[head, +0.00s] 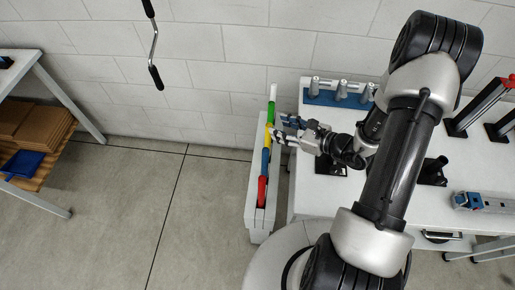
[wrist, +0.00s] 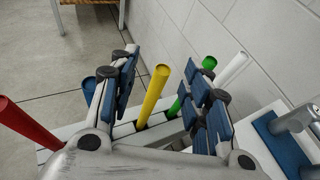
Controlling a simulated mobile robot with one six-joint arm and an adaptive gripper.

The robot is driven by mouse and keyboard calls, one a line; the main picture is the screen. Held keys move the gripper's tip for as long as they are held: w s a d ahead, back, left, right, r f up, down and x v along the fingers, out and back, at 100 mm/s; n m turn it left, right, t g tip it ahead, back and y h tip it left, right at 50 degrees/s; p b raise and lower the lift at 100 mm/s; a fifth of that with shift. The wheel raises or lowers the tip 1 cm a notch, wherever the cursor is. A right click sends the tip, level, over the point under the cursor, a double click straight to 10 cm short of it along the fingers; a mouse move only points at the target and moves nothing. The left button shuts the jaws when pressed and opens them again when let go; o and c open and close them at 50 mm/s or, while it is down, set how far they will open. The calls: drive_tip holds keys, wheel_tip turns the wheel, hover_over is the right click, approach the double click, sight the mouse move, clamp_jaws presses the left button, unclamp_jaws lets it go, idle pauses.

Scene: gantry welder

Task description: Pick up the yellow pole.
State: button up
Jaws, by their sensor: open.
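The yellow pole (wrist: 153,95) stands tilted in a slot of a light grey rack (wrist: 125,129) in the wrist view. My gripper (wrist: 166,78) is open, with one finger on each side of the yellow pole and visible gaps between them. In the head view the yellow pole (head: 267,138) is a small strip between green and blue, at the tips of my gripper (head: 277,131). The green pole (wrist: 209,62) is partly hidden behind the right finger. The blue pole (wrist: 88,86) is partly hidden behind the left finger.
A red pole (wrist: 25,124) and a white pole (wrist: 232,68) stand at the rack's ends. A white table (head: 310,205) with a blue-based holder (head: 335,98) is right of the rack. The wall is close behind. Open floor (head: 205,200) lies left.

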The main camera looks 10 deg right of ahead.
drive_tip(key=m+b, duration=0.1)
drive_tip(key=b, duration=0.1)
approach(268, 137)
wheel_tip(268, 137, down, 3)
drive_tip(key=w+a, duration=0.1)
drive_tip(key=w, duration=0.2)
drive_tip(key=shift+h, duration=0.4)
drive_tip(key=b+x, duration=0.2)
drive_tip(key=x, duration=0.5)
drive_tip(key=shift+w+a, duration=0.2)
drive_tip(key=shift+a, duration=0.2)
drive_tip(key=shift+t, duration=0.3)
drive_tip(key=shift+c, duration=0.4)
clamp_jaws()
